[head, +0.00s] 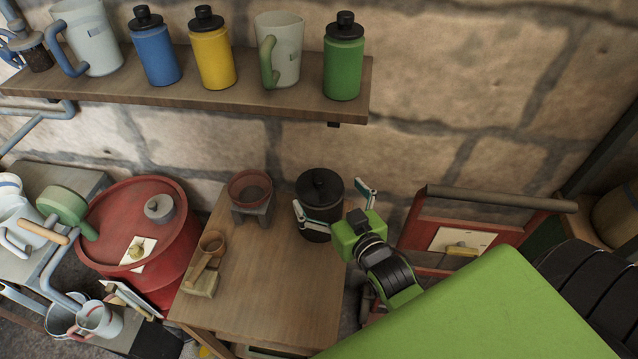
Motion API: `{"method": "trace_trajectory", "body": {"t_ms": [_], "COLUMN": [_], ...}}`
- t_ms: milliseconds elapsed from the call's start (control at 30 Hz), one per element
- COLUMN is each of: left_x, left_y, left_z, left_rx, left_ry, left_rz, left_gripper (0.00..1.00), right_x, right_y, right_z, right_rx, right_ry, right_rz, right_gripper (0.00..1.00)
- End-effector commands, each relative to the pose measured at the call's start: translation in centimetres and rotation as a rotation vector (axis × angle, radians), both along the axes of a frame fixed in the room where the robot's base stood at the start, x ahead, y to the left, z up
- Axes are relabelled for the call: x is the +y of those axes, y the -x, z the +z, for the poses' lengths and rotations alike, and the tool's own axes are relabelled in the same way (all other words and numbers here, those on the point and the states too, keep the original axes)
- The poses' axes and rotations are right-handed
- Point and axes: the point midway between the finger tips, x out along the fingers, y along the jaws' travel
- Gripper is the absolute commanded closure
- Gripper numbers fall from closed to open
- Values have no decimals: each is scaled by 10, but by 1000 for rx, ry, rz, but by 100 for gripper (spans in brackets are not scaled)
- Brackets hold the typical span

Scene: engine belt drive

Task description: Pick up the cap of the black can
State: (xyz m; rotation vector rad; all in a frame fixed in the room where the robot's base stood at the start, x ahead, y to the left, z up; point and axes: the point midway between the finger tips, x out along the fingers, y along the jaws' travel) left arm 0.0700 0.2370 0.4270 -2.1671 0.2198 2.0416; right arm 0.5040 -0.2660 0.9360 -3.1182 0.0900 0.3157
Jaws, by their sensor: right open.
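The black can (315,237) stands upright on the wooden table near its back right corner. Its round black cap (320,184) with a small knob sits on top. My right gripper (335,203) is open and empty at the can. One finger shows in front of the can's left side, and the other is to the right of the can, apart from it. The finger in front hides part of the can's body. Whether any finger touches the can, I cannot tell. My left gripper is not in view.
The wooden table (270,285) has free room in front of the can. A shelf (190,97) with bottles and mugs is above. A red toolbox (408,228) is right.

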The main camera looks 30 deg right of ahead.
Motion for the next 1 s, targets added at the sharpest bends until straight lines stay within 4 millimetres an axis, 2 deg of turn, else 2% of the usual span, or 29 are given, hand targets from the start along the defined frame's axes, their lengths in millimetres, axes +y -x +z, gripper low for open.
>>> {"method": "trace_trajectory", "body": {"t_ms": [33, 100, 200, 433, 567, 733, 767, 867, 1000], "left_x": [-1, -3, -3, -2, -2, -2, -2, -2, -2], "left_y": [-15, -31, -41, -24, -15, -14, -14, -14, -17], "left_z": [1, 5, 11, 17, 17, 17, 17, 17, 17], "left_rx": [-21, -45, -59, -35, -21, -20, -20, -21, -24], "left_ry": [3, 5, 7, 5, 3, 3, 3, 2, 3], "left_rz": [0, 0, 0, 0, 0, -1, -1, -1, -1], "left_gripper": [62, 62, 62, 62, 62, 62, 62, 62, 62], "right_x": [0, 0, -1, -2, -3, -2, -2, -3, -3], "right_y": [-2, -6, -17, -47, -52, -52, -52, -52, -52], "right_z": [0, -1, -3, -12, -14, -15, -15, -15, -15], "right_rx": [1, 1, 0, 0, 1, 1, 1, 1, 1], "right_ry": [0, 0, 0, 1, 1, 1, 1, 0, 0], "right_rz": [0, 0, 0, 1, 1, 1, 1, 1, 1], "right_gripper": [0, 0, 0, 0, 0, 0, 3, 29, 30]}}
